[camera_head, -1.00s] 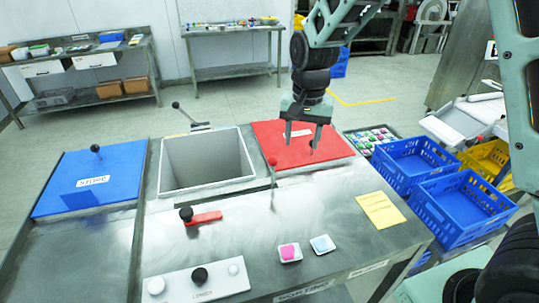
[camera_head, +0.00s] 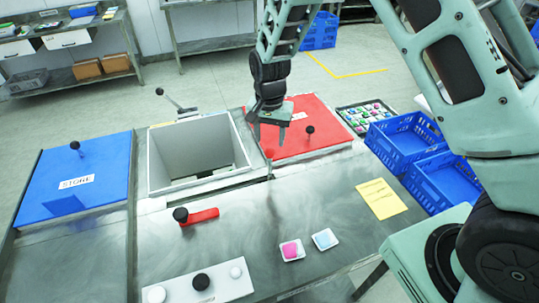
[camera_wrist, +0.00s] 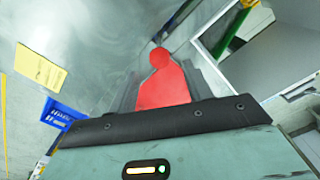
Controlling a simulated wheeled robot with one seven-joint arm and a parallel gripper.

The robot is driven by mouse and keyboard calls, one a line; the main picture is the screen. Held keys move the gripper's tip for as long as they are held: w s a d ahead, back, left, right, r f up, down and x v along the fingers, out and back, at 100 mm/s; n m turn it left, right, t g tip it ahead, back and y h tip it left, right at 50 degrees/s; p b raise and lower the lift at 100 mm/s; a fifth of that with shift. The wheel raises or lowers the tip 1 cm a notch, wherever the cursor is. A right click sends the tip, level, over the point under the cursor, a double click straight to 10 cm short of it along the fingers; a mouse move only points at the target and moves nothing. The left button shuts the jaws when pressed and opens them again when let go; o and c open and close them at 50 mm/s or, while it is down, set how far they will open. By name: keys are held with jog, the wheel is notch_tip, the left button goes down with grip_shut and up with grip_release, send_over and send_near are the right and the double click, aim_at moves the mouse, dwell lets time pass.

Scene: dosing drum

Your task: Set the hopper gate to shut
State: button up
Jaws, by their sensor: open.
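The hopper is a grey square open box (camera_head: 151,165) set in the steel bench, with a gap showing at its bottom in the head view. A lever with a red ball (camera_head: 268,153) stands at its right, by the edge of the red lid. My gripper (camera_head: 270,138) is open just above this red ball, its fingers pointing down. The wrist view shows a red knob shape (camera_wrist: 162,82) in front of the gripper's dark edge. I cannot tell whether a finger touches it. A flat red handle with a black knob (camera_head: 203,216) lies on the bench in front of the hopper.
A blue lid marked STORE (camera_head: 100,165) is left of the hopper, the red lid (camera_head: 318,138) right. A black-knobbed lever (camera_head: 172,98) stands behind it. A white knob panel (camera_head: 220,284), two small dishes and a yellow sheet (camera_head: 381,198) lie in front. Blue crates (camera_head: 400,135) stand right.

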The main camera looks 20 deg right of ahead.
aim_at(270, 159)
notch_tip(270, 159, down, 9)
jog(key=shift+f+p, duration=0.15)
jog(key=shift+p, duration=1.05)
